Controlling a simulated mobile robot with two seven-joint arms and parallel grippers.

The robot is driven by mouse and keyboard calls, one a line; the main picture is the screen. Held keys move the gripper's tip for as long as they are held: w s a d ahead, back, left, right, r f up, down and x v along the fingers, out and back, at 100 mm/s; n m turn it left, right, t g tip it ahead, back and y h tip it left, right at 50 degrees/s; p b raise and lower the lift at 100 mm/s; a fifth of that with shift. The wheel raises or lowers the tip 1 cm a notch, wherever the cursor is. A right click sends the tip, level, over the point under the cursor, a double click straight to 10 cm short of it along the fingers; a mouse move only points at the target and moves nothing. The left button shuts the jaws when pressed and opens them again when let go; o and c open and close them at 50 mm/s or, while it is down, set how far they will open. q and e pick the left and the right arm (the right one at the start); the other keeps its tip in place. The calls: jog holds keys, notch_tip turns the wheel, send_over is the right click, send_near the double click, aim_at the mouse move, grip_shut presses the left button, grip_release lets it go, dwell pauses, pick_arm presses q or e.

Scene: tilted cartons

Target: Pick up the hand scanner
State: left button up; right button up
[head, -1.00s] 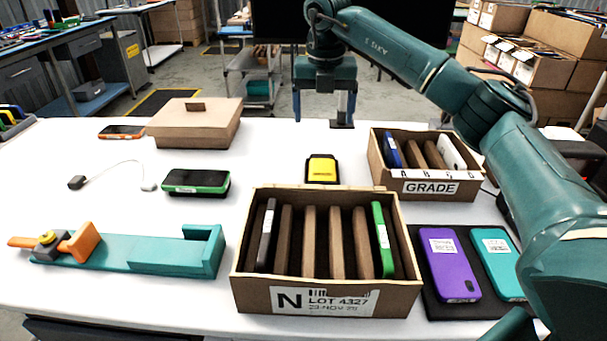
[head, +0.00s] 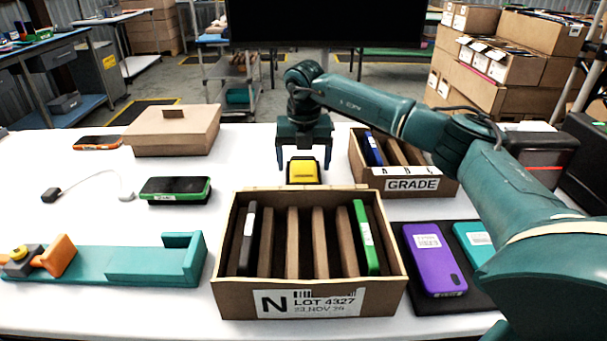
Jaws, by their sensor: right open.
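The hand scanner (head: 304,171), a small yellow and black block, sits on the white table just behind the front lot carton. My right gripper (head: 303,166) is open above it, pointing down. In the picture one finger is to the left of the scanner and the other to the right, with a gap on each side. I cannot tell whether the fingertips reach down to the scanner's height. My left gripper is out of view.
The lot carton (head: 310,303) with dividers and phones stands in front of the scanner. The GRADE carton (head: 440,187) is close to its right. A lidded box (head: 170,135), a green-edged phone (head: 175,190) and a teal fixture (head: 150,265) stand left. Purple and teal phones lie front right.

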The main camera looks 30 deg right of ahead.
jog(key=shift+w+f, duration=0.15)
jog(key=shift+f, duration=0.65)
jog(key=shift+c, duration=0.3)
jog(key=c, duration=0.9)
